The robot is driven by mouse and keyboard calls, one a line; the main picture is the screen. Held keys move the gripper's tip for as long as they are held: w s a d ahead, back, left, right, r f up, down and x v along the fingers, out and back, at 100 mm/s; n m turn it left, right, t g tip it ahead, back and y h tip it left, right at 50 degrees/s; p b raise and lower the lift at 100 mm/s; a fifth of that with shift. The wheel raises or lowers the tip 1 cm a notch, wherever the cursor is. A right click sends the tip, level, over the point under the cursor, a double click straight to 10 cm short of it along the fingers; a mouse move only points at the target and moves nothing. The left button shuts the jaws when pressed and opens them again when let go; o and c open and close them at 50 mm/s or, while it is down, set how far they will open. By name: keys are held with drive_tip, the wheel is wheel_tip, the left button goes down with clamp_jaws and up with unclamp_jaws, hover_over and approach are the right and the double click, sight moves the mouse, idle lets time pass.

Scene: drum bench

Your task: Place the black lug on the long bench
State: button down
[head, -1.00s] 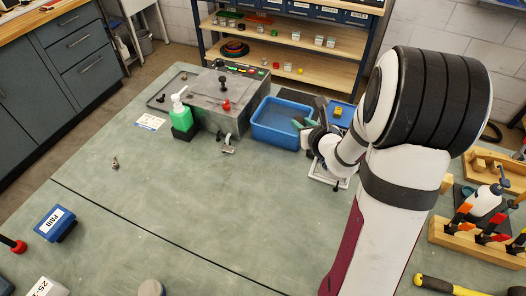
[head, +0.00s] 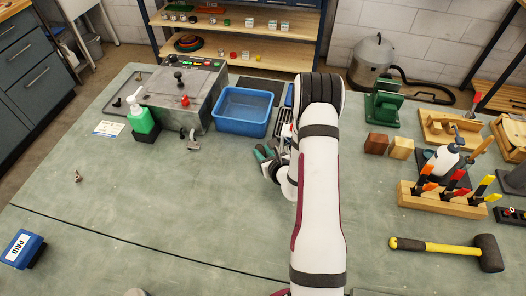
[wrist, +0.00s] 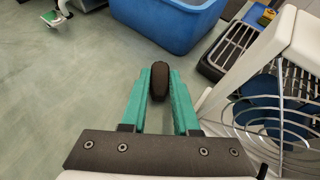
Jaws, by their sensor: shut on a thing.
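The black lug (wrist: 159,80) is a dark, rounded piece between the teal fingers in the wrist view. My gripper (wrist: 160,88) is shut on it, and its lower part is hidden. In the head view my gripper (head: 265,154) is in front of the blue bin's right corner; the lug is too small to make out there. The long bench (head: 165,215) has a broad grey-green top, lying below the gripper. I cannot tell the exact gap between lug and bench.
The blue bin (head: 244,112) stands just beyond my gripper. A metal clamp-like piece (head: 193,145) and a green bottle (head: 140,118) are to the left. The front left bench top is mostly clear.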

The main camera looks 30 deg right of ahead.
drive_tip(key=shift+f, duration=0.1)
drive_tip(key=c, duration=0.7)
unclamp_jaws()
drive_tip(key=shift+o, duration=0.2)
